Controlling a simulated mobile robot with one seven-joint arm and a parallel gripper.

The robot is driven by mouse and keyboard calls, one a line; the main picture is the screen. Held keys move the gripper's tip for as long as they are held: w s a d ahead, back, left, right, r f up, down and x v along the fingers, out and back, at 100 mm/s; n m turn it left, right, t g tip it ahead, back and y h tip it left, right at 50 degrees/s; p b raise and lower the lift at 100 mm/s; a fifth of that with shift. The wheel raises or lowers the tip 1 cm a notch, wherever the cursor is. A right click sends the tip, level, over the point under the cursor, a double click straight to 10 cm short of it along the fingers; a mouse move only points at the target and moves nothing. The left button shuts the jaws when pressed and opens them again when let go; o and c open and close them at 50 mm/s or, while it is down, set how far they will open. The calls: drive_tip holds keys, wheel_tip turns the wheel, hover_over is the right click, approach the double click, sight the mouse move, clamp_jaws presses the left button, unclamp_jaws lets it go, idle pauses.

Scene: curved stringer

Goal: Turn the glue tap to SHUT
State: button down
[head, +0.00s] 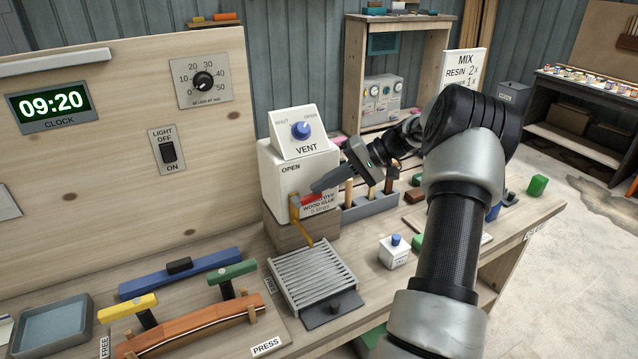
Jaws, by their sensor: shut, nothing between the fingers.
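The glue container (273,182) is a white box marked OPEN and WOOD GLUE, standing on a wooden block (290,236) at the middle of the bench. A brass-coloured tap (295,211) sits low on its front. A red lever (310,200) points right from the tap, roughly level. An amber strand (303,238), which looks like glue, runs below the tap toward the slatted tray (312,275). My gripper (314,188) is shut and empty, with its fingertips just above the red lever. I cannot tell whether they touch it. Any SHUT mark for the tap is hidden or unreadable.
A vent box (301,135) with a blue knob sits on top of the glue container. Clamps and a curved wooden piece (190,328) lie front left.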

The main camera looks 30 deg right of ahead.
drive_tip(key=shift+d+f, duration=0.25)
drive_tip(key=shift+f, duration=0.25)
drive_tip(key=shift+d+f, duration=0.1)
idle(0.3)
